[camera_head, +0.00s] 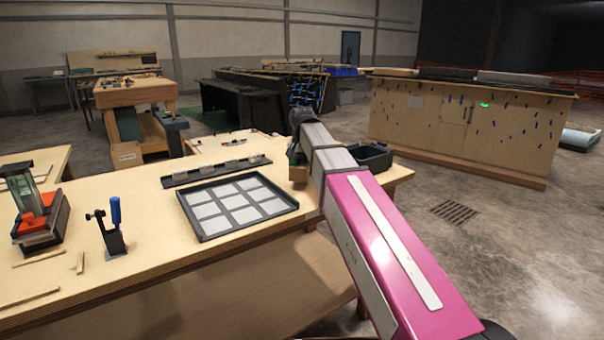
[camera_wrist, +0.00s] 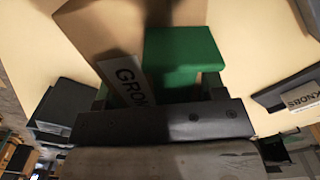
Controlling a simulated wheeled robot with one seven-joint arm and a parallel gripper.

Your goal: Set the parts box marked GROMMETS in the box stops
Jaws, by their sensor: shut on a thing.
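My gripper (camera_head: 296,157) is at the far right part of the bench, shut on a brown box (camera_head: 298,173). In the wrist view the box (camera_wrist: 110,32) carries a white label, partly hidden by the gripper, that reads "GRO" and part of a further letter. A green block-like part (camera_wrist: 185,50) shows beside the label; I cannot tell whether it belongs to the box. The box's underside is hidden, so I cannot tell whether it touches the bench. A black open tray (camera_head: 371,156) stands right of the gripper; I cannot tell if it is the box stops.
A dark rail with several small labelled pieces (camera_head: 216,172) lies left of the gripper; one label reads "KNOBS" (camera_wrist: 300,100). A black-framed panel of grey squares (camera_head: 237,204) lies nearer. A blue-handled clamp (camera_head: 115,228) and a glass-bodied device (camera_head: 38,207) stand at left.

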